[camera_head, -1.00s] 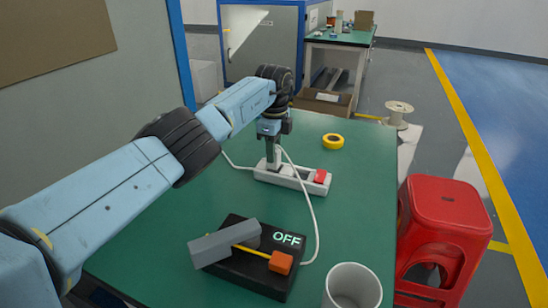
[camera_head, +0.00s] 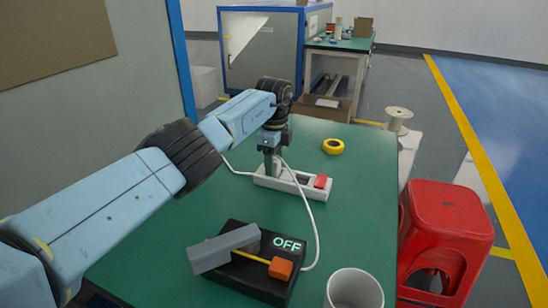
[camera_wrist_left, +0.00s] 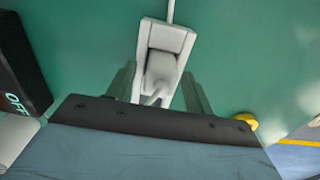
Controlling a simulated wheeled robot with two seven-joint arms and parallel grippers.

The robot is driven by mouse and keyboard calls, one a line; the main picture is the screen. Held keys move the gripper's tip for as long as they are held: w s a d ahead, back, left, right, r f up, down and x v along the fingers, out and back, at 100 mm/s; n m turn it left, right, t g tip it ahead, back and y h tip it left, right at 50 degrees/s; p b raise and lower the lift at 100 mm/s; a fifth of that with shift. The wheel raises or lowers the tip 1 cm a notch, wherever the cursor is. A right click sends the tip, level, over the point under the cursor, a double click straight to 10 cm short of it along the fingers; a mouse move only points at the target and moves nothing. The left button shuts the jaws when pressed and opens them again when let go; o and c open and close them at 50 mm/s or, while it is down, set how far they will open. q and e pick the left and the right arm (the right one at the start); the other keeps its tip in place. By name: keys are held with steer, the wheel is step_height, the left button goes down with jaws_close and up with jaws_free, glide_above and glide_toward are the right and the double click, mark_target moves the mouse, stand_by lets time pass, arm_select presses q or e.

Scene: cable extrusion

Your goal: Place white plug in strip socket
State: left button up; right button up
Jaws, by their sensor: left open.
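The white strip socket (camera_head: 309,189) lies on the green table, with a red switch (camera_head: 320,181) at its right end. My left gripper (camera_head: 271,170) points down at the strip's left part. In the left wrist view, the white plug (camera_wrist_left: 160,70) sits over the strip's recess (camera_wrist_left: 166,38), between my two open fingers (camera_wrist_left: 158,88). The fingers stand either side of the plug with gaps. The plug is mostly hidden by my gripper in the head view, and I cannot tell how deep it is seated. My right gripper is not in view.
A black box (camera_head: 257,284) marked OFF, with a grey lever and orange knob, stands at the front. A grey cup (camera_head: 353,290) is beside it. A white cable (camera_head: 315,232) runs between strip and box. Yellow tape (camera_head: 333,146) lies behind; a red stool (camera_head: 446,222) stands right.

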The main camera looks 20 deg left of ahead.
arm_select(q)
steer(key=shift+r, duration=0.25)
step_height(320, 180, up, 12)
steer(key=p, duration=0.3)
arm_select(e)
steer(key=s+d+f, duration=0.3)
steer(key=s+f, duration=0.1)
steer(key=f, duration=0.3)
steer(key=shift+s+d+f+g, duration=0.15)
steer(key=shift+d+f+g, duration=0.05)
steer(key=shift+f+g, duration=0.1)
